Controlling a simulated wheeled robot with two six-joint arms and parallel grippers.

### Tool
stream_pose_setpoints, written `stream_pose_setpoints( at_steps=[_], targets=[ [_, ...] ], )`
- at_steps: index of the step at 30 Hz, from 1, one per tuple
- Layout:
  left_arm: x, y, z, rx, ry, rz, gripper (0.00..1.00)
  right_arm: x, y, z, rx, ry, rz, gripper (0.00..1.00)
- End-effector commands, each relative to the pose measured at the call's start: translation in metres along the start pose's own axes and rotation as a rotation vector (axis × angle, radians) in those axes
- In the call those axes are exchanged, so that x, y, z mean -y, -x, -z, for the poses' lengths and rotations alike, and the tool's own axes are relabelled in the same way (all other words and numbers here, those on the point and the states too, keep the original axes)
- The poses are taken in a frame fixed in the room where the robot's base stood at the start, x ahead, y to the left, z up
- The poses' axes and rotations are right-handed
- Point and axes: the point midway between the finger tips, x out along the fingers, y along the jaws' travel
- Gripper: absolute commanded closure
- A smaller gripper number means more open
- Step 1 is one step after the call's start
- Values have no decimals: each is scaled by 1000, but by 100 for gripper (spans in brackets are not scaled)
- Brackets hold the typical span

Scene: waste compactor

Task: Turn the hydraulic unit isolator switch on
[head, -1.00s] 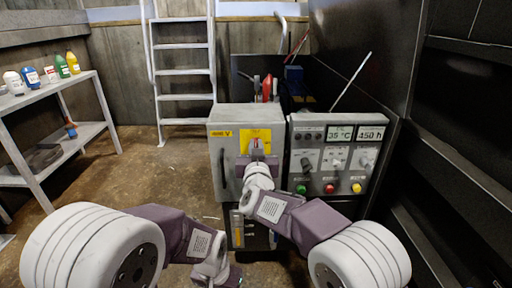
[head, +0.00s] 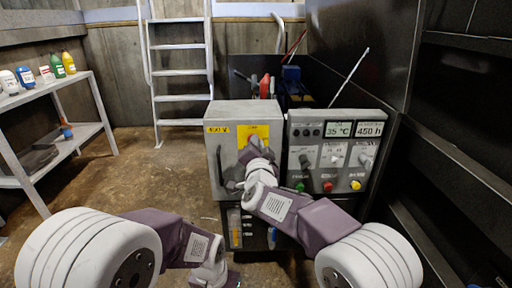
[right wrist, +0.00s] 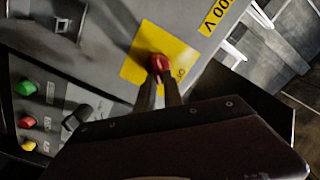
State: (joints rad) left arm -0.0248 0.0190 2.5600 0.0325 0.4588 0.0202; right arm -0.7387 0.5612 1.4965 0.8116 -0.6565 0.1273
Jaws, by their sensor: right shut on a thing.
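The isolator switch is a red knob (right wrist: 160,63) on a yellow plate (right wrist: 137,62), fixed to the front of a grey cabinet (head: 232,113). The yellow plate also shows in the head view (head: 262,131), where my right arm hides the knob. My right gripper (right wrist: 161,80) is shut on the red knob, its two dark fingers meeting it from below in the right wrist view. In the head view it is in front of the cabinet (head: 255,150). My left gripper (head: 228,277) is low at the bottom edge, away from the cabinet, and its fingers are unclear.
A control panel (head: 335,150) with displays, knobs and coloured buttons adjoins the cabinet on the right. The cabinet has a dark handle (head: 220,167) on its left side. A shelf (head: 70,140) with bottles stands left, and a ladder (head: 181,72) behind. The floor between is clear.

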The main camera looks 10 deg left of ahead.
Motion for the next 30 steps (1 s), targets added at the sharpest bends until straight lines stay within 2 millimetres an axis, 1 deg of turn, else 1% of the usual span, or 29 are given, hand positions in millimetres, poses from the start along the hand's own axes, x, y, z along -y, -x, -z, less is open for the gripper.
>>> stream_pose_setpoints(
  at_steps=[1,12,18,24,30],
  targets=[
    [0,-6,-1,0,0,0,100,-3,0,-2,1,-41,0,100],
    [0,-28,-3,0,0,0,100,-9,0,-4,1,-387,-1,100],
    [1,-38,-4,0,0,0,100,-10,0,-4,0,-543,-1,100],
    [1,-45,-5,0,0,0,100,-11,0,-5,1,-658,-1,100],
    [1,-49,-5,0,0,0,100,-12,0,-5,0,-730,-2,100]
  ],
)
